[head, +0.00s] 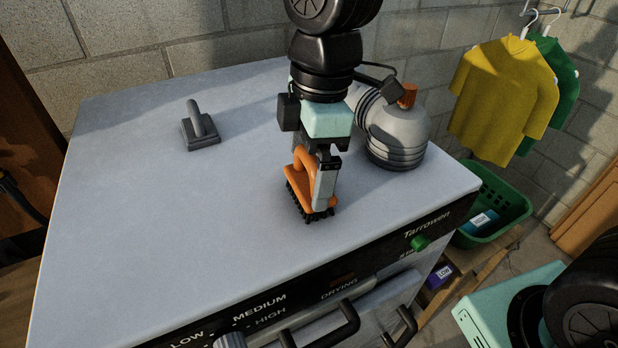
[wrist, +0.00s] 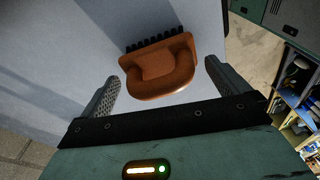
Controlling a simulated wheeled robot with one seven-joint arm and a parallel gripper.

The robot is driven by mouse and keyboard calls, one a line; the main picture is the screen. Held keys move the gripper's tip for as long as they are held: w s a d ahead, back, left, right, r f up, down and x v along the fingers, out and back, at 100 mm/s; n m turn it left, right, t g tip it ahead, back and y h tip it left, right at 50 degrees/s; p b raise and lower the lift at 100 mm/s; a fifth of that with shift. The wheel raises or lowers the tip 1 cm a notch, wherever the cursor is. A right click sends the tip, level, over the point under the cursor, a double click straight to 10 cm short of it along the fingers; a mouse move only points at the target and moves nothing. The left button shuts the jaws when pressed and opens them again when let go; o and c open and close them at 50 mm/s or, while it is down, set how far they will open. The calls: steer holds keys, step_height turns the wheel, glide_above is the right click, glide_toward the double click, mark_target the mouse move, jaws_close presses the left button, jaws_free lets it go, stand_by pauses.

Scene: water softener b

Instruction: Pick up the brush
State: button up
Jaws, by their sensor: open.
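An orange brush (head: 300,184) with dark bristles and a looped handle stands on the top of the grey machine (head: 150,230), near its front edge. It also shows in the wrist view (wrist: 160,66), between the two fingers and a little beyond them. My gripper (head: 318,190) is open and points down over the brush. In the wrist view my gripper (wrist: 160,88) has one finger on each side of the handle, with gaps to both. In the head view one finger hides part of the brush.
A dark grey scraper-like tool (head: 201,127) lies at the left back. A grey ribbed bottle with an orange cap (head: 396,135) stands close to the right of my arm. A green basket (head: 490,205) and hanging shirts (head: 503,95) are beyond the right edge.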

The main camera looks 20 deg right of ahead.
steer(key=shift+a+f, duration=0.1)
steer(key=shift+f, duration=0.6)
steer(key=c, duration=0.7)
step_height(320, 180, up, 10)
steer(key=shift+r+b, duration=0.1)
steer(key=shift+b, duration=0.85)
steer(key=o, duration=0.5)
steer(key=c, duration=0.4)
